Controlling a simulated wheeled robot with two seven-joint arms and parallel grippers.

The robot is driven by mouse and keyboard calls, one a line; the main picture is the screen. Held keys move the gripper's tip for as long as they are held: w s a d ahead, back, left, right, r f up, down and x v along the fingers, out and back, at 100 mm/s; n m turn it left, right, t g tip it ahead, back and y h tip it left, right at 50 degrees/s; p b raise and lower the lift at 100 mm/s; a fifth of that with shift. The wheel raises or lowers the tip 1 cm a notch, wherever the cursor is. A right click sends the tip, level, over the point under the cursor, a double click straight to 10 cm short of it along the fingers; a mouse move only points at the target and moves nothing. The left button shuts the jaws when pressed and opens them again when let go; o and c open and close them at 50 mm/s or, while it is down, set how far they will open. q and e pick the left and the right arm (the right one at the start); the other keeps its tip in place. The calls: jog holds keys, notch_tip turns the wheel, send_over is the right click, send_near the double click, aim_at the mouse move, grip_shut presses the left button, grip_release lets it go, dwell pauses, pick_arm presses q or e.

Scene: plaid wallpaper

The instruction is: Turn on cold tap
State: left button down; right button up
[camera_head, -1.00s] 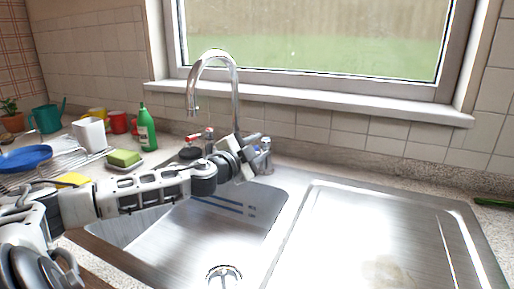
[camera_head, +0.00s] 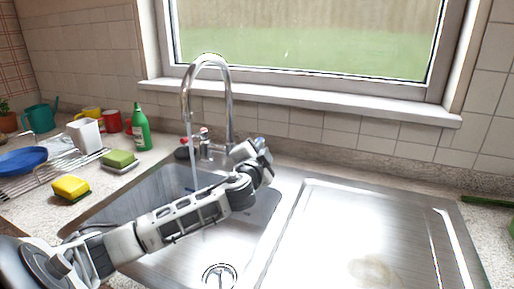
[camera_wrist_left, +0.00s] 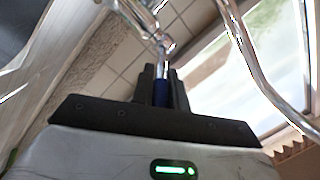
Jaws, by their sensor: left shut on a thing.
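The chrome tap (camera_head: 231,105) with its tall curved spout stands behind the sink basin. A thin stream of water (camera_head: 191,160) falls from the spout into the basin. My left gripper (camera_head: 262,147) is at the right-hand cold tap handle and mostly hides it in the head view. In the left wrist view, the blue-marked cold tap handle (camera_wrist_left: 160,92) sits between the dark fingers of my left gripper (camera_wrist_left: 162,80), which are shut on it. The red-marked hot tap handle (camera_head: 204,133) is free, left of the spout's base. My right gripper is not in view.
The steel sink basin (camera_head: 150,195) lies under my left forearm, with the bare drainboard (camera_head: 340,230) to its right. A green bottle (camera_head: 141,130), sponges (camera_head: 71,187), mugs (camera_head: 112,122) and a dish rack stand at the left.

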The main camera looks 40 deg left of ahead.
pick_arm(q)
jog(key=c, duration=1.4)
grip_release()
jog(key=b+v, duration=0.2)
jog(key=v, duration=1.4)
